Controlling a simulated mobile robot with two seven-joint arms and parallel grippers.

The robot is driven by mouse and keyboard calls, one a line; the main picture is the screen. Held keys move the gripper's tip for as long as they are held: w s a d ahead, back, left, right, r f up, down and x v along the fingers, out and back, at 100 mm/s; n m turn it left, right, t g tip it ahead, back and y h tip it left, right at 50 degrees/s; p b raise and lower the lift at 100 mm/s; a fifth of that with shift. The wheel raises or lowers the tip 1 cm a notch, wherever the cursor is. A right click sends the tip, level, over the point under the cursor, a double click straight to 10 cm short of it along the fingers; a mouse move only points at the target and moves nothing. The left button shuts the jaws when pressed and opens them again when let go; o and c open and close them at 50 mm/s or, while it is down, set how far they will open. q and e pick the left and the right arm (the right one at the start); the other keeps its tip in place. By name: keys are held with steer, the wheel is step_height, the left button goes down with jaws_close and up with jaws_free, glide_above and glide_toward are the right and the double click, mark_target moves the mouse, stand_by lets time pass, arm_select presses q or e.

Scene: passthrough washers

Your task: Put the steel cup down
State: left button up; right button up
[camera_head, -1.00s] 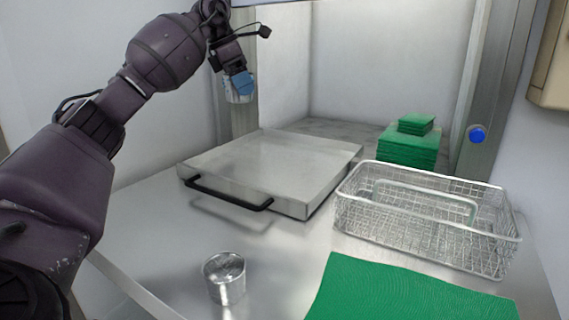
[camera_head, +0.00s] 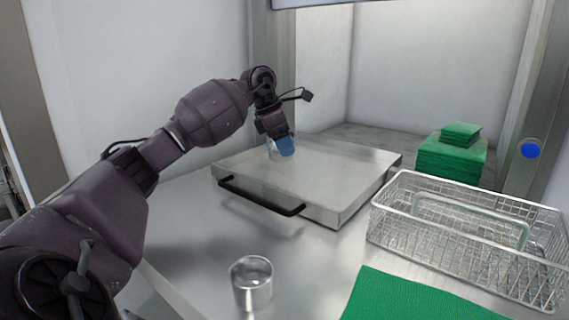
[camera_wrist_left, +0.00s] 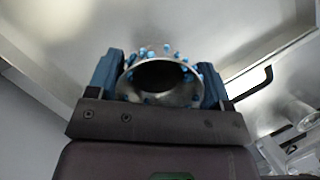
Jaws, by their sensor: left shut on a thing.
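My left gripper (camera_head: 280,146) is over the back left part of a flat steel box with a black handle (camera_head: 325,185). In the left wrist view, its two blue fingers (camera_wrist_left: 160,82) are shut on the steel cup (camera_wrist_left: 158,75), one on each side. I see the cup's round rim and dark inside, with small blue spots around it. In the head view, the cup (camera_head: 271,149) is mostly hidden by the blue fingers. I cannot tell whether its bottom touches the box top. My right gripper is not in view.
Another shiny cup (camera_head: 251,284) stands upright on the steel counter in front. A wire basket (camera_head: 470,235) stands at the right. A green mat (camera_head: 415,300) lies at the front right. Green pads (camera_head: 452,158) are stacked behind the basket. Most of the box top is bare.

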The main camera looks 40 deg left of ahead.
arm_select(q)
steer(key=shift+f, duration=2.85)
steer(key=o, duration=1)
steer(key=shift+c, duration=0.2)
steer(key=v, duration=1.2)
